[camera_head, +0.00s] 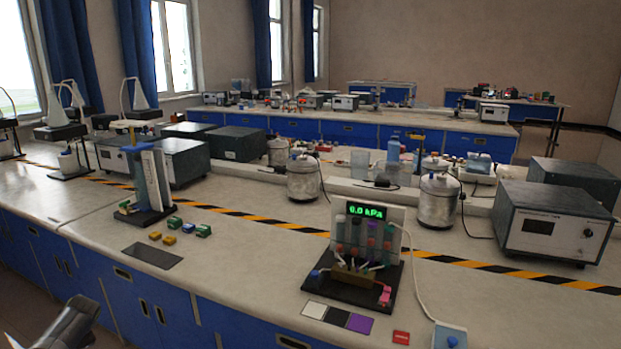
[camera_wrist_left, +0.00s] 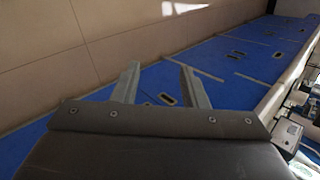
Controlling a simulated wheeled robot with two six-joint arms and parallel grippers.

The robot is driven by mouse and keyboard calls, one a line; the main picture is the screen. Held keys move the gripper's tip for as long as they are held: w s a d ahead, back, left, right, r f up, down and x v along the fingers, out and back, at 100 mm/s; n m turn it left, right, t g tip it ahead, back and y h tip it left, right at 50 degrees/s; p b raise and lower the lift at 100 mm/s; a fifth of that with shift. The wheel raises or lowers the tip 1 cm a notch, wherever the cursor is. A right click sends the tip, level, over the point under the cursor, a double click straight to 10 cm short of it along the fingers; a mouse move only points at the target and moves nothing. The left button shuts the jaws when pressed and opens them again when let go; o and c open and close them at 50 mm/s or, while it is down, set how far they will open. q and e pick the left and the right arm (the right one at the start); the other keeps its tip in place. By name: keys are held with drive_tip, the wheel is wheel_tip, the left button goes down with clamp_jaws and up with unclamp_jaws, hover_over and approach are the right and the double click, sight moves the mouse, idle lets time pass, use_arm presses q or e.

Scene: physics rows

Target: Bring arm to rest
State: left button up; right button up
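My left gripper (camera_wrist_left: 159,68) shows in the left wrist view with its two grey fingers apart and nothing between them. It is clear of the bench, with blue cabinet fronts and the floor beyond it. In the head view a dark part of my left arm (camera_head: 70,325) shows at the bottom left corner, in front of the bench's blue cabinets. My right arm and gripper are in neither view.
The lab bench (camera_head: 90,207) carries a pressure device (camera_head: 366,212) with a green display, a blue-and-white stand (camera_head: 150,180), small coloured blocks (camera_head: 171,240), metal canisters (camera_head: 303,178) and grey instrument boxes (camera_head: 553,222). Its front edge runs beside my left arm.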

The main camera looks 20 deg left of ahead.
use_arm(q)
drive_tip(key=s+a+f+t+y, duration=0.1)
drive_tip(key=s+f, duration=0.3)
drive_tip(key=s, duration=0.5)
drive_tip(key=s+a+f, duration=0.1)
drive_tip(key=s+f, duration=0.2)
drive_tip(key=s, duration=0.7)
drive_tip(key=s+a+f+t+y, duration=0.1)
drive_tip(key=s+f, duration=0.3)
drive_tip(key=s, duration=0.5)
drive_tip(key=s+d+f+n+g+h, duration=0.1)
drive_tip(key=s+d+f+h, duration=0.1)
drive_tip(key=d+f, duration=0.95)
drive_tip(key=s+d+f+n+h, duration=0.1)
drive_tip(key=s+d+f+h, duration=0.15)
drive_tip(key=d+f, duration=0.9)
drive_tip(key=d+f+h+p, duration=0.1)
drive_tip(key=d+h, duration=0.1)
drive_tip(key=d, duration=1.4)
drive_tip(key=d+f+n+h+p, duration=0.1)
drive_tip(key=d+f+h, duration=0.1)
drive_tip(key=d, duration=1.3)
drive_tip(key=shift+d, duration=0.35)
